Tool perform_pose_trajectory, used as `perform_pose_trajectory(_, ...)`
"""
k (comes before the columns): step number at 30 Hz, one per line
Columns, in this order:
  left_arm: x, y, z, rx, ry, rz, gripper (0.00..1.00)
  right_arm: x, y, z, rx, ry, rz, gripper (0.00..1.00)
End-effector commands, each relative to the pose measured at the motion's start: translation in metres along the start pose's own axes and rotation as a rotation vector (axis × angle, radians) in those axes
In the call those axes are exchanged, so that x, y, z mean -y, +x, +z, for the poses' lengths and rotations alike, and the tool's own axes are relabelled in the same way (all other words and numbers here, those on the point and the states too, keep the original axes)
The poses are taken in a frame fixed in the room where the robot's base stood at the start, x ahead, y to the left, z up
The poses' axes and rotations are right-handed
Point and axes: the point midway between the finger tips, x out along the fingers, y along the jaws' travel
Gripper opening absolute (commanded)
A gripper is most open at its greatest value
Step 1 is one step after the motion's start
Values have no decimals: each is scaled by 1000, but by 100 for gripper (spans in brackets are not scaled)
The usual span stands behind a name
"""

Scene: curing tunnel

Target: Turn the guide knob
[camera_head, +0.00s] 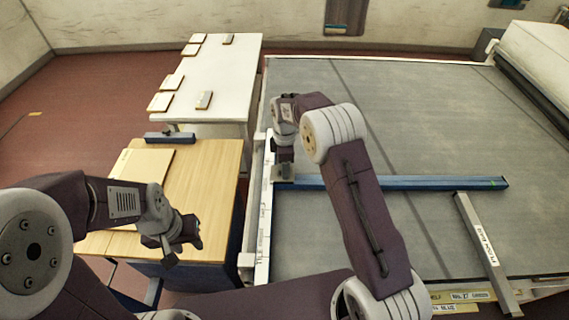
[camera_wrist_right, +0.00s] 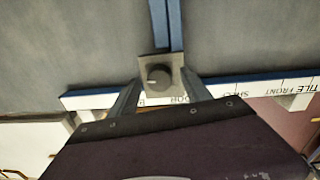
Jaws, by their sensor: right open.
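The guide knob (camera_wrist_right: 158,77) is a round grey knob on a square light plate at the near end of the blue guide bar (camera_wrist_right: 167,25). In the head view the bar (camera_head: 400,183) lies across the grey belt, and the knob is hard to make out beside my gripper. My right gripper (camera_wrist_right: 159,84) is open, with its two fingers on either side of the knob plate; I cannot tell whether they touch it. It also shows in the head view (camera_head: 284,168) at the bar's left end. My left gripper (camera_head: 180,246) hangs over the wooden table's front part, away from the knob; its jaw gap is unclear.
A white rail (camera_wrist_right: 222,92) with printed labels, including TILE FRONT, runs along the belt (camera_head: 340,230) edge. A grey labelled bar (camera_head: 485,250) lies on the belt at right. The wooden table (camera_head: 205,185) and a white table (camera_head: 225,75) with several small boards stand left.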

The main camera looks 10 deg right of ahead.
Motion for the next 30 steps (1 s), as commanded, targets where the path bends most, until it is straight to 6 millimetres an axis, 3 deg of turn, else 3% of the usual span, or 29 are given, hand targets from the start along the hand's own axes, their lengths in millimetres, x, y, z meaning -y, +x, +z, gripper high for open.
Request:
perform_pose_trajectory(9,0,-1,0,0,0,0,36,0,6,0,0,0,0,57)
perform_pose_trajectory(15,0,-1,0,0,0,0,36,0,6,0,0,0,1,1)
perform_pose_trajectory(30,0,-7,-1,0,0,0,36,-1,4,0,8,137,2,0)
